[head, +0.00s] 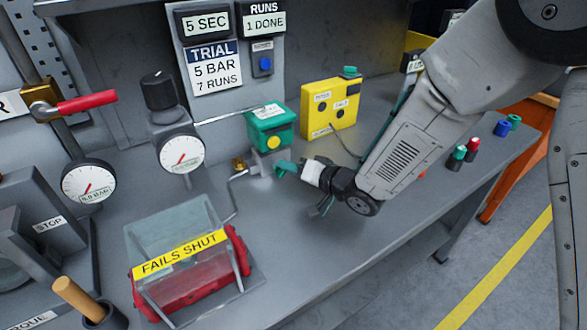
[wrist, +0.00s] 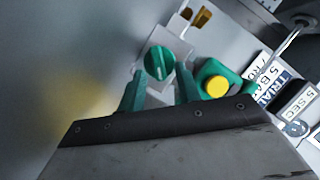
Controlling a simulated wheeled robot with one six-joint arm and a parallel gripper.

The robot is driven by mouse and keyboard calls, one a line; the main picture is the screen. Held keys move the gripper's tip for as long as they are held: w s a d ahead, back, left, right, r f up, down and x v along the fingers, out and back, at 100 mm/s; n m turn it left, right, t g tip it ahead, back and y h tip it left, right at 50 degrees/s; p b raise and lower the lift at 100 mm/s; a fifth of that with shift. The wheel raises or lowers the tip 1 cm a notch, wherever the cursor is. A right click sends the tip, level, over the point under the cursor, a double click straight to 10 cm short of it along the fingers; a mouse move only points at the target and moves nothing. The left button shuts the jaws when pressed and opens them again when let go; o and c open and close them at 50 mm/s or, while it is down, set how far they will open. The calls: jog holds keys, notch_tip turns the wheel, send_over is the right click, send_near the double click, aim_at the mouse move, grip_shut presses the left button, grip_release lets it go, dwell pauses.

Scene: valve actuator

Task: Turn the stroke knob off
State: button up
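A round green knob (wrist: 159,63) with a paler bar across its face sits on a light grey block in the wrist view; I take it to be the stroke knob, though no label on it is legible. My gripper (wrist: 159,88) has its two green fingers apart, one towards each side of the knob, with the knob showing beyond the tips; I cannot tell if they touch it. In the head view my gripper (head: 287,169) points left at the grey block (head: 263,170) below a green-topped box (head: 270,127) with a yellow button (wrist: 216,86). The knob's face is not clear there.
A yellow box (head: 332,108) stands behind my arm. A clear cover marked FAILS SHUT (head: 178,255) and a bent metal rod (head: 232,188) are left of my gripper. Pressure gauges (head: 181,152) stand further left. Bench space in front of my gripper is clear.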

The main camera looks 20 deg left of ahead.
jog(key=v, duration=0.7)
jog(key=shift+s+d+r, duration=0.1)
jog(key=shift+s+d, duration=0.05)
jog(key=shift+d, duration=0.2)
